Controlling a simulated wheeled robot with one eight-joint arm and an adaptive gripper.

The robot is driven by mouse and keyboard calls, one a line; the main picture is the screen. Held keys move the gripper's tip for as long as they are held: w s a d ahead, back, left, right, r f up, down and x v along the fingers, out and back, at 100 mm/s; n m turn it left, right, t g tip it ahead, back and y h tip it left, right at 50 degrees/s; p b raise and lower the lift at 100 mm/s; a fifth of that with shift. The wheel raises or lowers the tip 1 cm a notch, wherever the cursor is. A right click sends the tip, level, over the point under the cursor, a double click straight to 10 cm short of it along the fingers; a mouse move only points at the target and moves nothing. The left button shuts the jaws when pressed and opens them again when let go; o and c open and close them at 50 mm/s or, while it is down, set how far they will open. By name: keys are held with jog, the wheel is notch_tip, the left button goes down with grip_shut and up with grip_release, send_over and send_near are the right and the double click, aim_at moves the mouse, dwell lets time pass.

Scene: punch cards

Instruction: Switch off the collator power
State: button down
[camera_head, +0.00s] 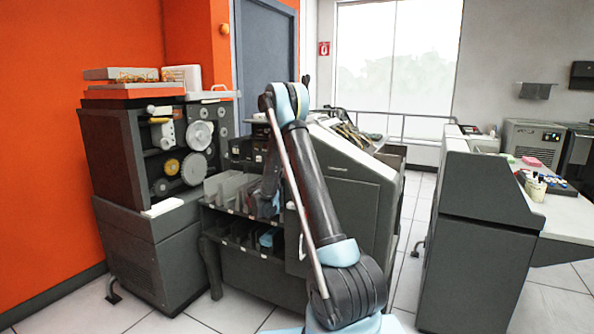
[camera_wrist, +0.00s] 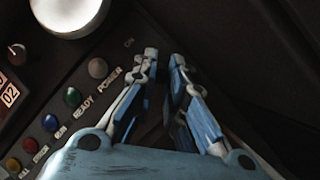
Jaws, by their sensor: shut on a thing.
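The collator (camera_head: 345,205) is the dark grey machine behind my arm in the head view. In the wrist view its control panel (camera_wrist: 72,75) carries a row of round coloured lamps and the words POWER and ON. My gripper (camera_wrist: 164,62) is beside those words, its two fingers drawn close together. It is shut on a small part, taken to be the power switch, which the fingers hide almost wholly. I cannot tell the switch's position. The lamp by the word POWER (camera_wrist: 97,67) looks dull grey. In the head view my fingertips cannot be made out.
A large pale round knob (camera_wrist: 70,12) is at the panel's top left. A dark wall (camera_wrist: 260,50) of the machine stands right of my fingers. Metal card pockets (camera_head: 232,190) are left of my arm. A grey console (camera_head: 487,205) stands right, with floor between.

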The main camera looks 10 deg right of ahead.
jog(key=c, duration=1.9)
grip_release()
jog(key=shift+a, duration=0.15)
jog(key=v, duration=1.2)
